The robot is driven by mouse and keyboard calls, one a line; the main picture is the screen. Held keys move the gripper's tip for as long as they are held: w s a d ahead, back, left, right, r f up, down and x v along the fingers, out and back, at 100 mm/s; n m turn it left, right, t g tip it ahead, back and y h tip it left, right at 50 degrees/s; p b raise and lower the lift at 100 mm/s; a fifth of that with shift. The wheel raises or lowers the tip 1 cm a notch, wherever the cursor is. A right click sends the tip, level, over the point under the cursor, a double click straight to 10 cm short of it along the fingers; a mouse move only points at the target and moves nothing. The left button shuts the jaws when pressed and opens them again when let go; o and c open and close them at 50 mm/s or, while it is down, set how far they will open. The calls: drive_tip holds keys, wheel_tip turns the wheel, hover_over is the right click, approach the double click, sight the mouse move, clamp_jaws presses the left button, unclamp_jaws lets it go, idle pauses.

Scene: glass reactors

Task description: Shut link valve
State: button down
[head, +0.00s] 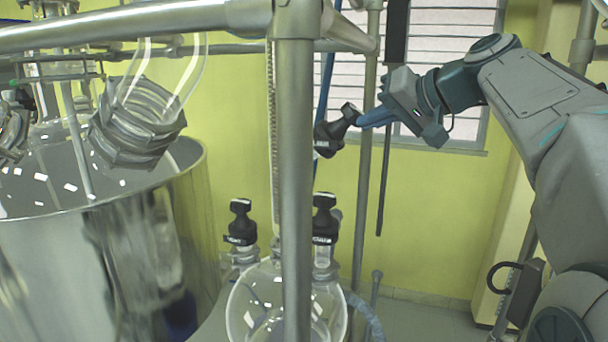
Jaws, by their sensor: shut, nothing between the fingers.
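A black valve handle (337,131) sits tilted at mid-height, just right of the thick vertical steel post. It is probably the link valve, though no label is readable. My gripper (364,121) comes in from the right, with its blue fingers shut and empty. The fingertips are right beside the handle's right side; I cannot tell whether they touch it. Part of the valve body on the left is hidden behind the post.
Two more black-capped valves, left (240,222) and right (324,218), stand above a round glass flask (262,305). A steel vessel (100,250) fills the left. The steel post (293,190) and a thinner pole (366,200) stand close to the handle.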

drive_tip(key=shift+s+a+r, duration=0.2)
drive_tip(key=shift+a+r, duration=0.45)
drive_tip(key=shift+a, duration=0.05)
drive_tip(key=shift+s+a+f, duration=0.1)
drive_tip(key=shift+s, duration=0.1)
idle(0.4)
drive_tip(key=s+d+r+p, duration=0.1)
drive_tip(key=d+r+p, duration=0.2)
drive_tip(key=d+r, duration=0.1)
drive_tip(key=shift+s+r, duration=0.2)
drive_tip(key=shift+s, duration=0.1)
idle(0.3)
